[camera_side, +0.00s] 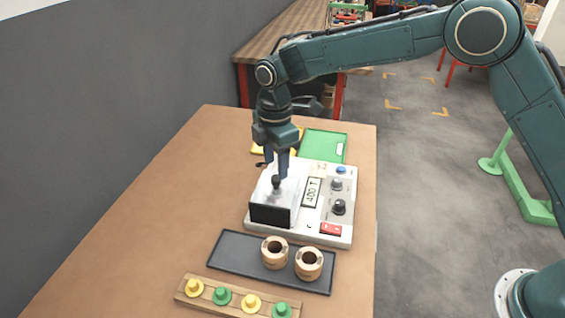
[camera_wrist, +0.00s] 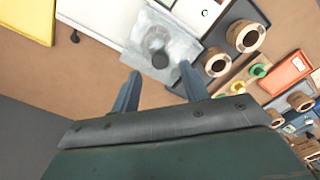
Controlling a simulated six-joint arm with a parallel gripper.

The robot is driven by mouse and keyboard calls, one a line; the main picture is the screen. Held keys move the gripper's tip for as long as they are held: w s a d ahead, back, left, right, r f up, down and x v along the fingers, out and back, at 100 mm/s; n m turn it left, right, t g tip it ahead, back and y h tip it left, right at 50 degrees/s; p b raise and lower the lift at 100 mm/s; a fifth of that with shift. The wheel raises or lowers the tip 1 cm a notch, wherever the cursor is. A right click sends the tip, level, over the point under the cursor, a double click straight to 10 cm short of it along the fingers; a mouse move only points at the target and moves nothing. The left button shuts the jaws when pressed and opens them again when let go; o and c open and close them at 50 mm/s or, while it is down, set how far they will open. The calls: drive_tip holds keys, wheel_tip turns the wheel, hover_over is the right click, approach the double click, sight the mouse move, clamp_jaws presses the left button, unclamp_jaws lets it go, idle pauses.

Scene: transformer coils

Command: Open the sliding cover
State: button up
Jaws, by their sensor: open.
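The sliding cover (camera_side: 294,189) is a pale translucent box with a dark front face, on the left part of a white machine (camera_side: 322,234). A dark knob (camera_side: 276,182) stands on top of the cover. My gripper (camera_side: 276,175) points down over the cover, its fingertips at about the knob. In the wrist view, my gripper (camera_wrist: 160,75) is open, and the knob (camera_wrist: 160,60) shows between and just beyond the fingertips. The cover (camera_wrist: 184,47) shows around it there. Whether a finger touches the knob, I cannot tell. The inside of the cover is not clear.
The machine has a display (camera_side: 311,192), black dials and a red switch (camera_side: 331,229). In front lie a dark tray (camera_side: 228,252) with two coils (camera_side: 308,263) and a wooden peg rack (camera_side: 236,300). A green tray (camera_side: 322,146) lies behind. The table's left side is clear.

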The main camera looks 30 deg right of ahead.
sight(276, 176)
drive_tip(key=shift+f, duration=1.95)
clamp_jaws()
drive_tip(key=shift+w+d, duration=0.1)
